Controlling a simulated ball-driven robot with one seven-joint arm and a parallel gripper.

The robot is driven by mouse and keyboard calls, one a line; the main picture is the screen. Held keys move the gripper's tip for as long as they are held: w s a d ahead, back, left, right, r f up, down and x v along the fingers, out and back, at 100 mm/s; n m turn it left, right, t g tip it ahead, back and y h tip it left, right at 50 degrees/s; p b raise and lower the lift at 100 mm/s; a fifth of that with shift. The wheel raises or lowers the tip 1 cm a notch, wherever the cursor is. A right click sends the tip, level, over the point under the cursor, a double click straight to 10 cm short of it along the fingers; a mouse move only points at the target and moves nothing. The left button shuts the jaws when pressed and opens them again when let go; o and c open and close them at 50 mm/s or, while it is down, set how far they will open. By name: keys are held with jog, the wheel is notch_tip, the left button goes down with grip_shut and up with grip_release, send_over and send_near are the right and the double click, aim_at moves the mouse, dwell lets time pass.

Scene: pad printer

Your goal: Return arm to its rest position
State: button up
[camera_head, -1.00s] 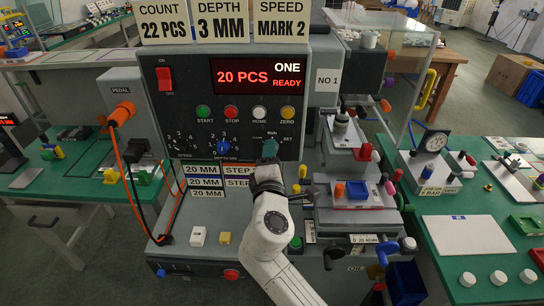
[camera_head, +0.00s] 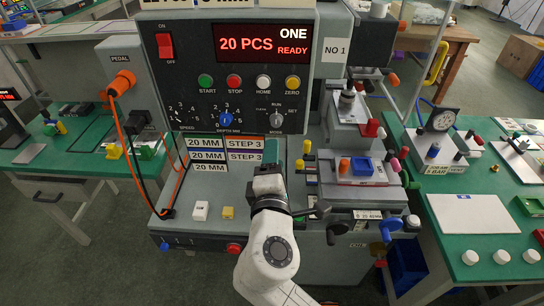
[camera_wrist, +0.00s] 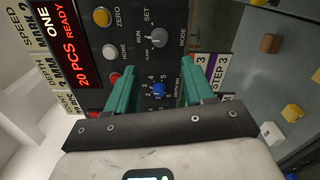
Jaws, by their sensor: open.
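My gripper (camera_head: 270,152) is in front of the pad printer's control panel (camera_head: 185,90), below the mode knob. In the wrist view its two green fingers (camera_wrist: 155,88) are spread apart with nothing between them. The mode knob (camera_head: 276,120) is clear of the fingers and also shows in the wrist view (camera_wrist: 158,38). The blue depth knob (camera_head: 226,119) is to its left, and in the wrist view it appears between the fingers (camera_wrist: 158,89), beyond them. The display (camera_head: 262,43) reads 20 PCS, ONE, READY. My white arm reaches up from the bottom.
At right are the slide with a blue block (camera_head: 361,166), black and blue handles, and a gauge box (camera_head: 438,130). Green tables flank the machine.

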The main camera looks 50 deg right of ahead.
dwell(0.3)
jog(key=s+d+f+m+g+y, duration=0.1)
jog(key=s+f+m+g+y, duration=0.25)
jog(key=f, duration=0.45)
jog(key=s+d+f+m+g+y, duration=0.2)
jog(key=s+f+m+y, duration=0.1)
jog(key=s+f, duration=0.3)
jog(key=s+a+f+m+g+y, duration=0.3)
jog(key=s+a+f+g+y, duration=0.1)
jog(key=s+a+f+y, duration=0.3)
jog(key=s+a+f, duration=0.2)
jog(key=s+f, duration=0.1)
jog(key=f, duration=0.1)
jog(key=shift+m, duration=0.35)
jog(key=shift+a+f+g+y, duration=0.1)
jog(key=shift+g+y, duration=0.15)
